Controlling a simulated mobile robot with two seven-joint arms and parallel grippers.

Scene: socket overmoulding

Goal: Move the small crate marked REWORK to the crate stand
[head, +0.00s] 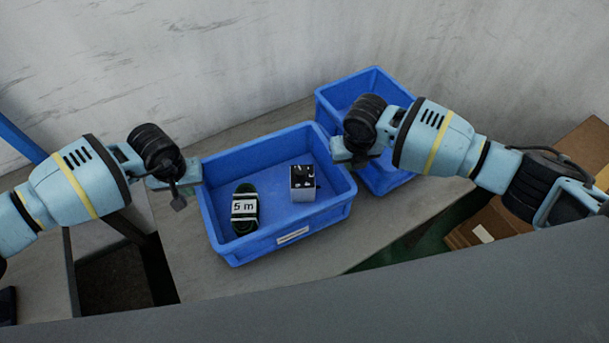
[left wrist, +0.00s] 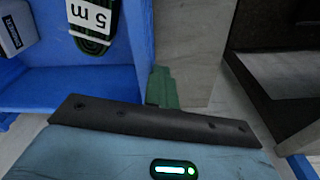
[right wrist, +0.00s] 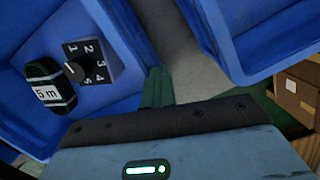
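A blue crate (head: 222,245) holds a black-and-green coil labelled "5 m" (head: 245,208) and a small dark box with a numbered dial (head: 303,182). Its front label (head: 292,236) is too small to read, so I cannot tell whether it says REWORK. My left gripper (head: 188,174) is at its left rim and my right gripper (head: 352,152) at its right rim. In each wrist view a green finger lies against or beside the crate wall; whether the fingers are closed on the rim is hidden. I cannot identify the crate stand.
A second blue crate (head: 345,92) stands behind and to the right, partly hidden by my right arm. The grey table (head: 215,285) has bare room in front and left of the near crate. Cardboard boxes (head: 490,225) are lower at the right. A wall closes the back.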

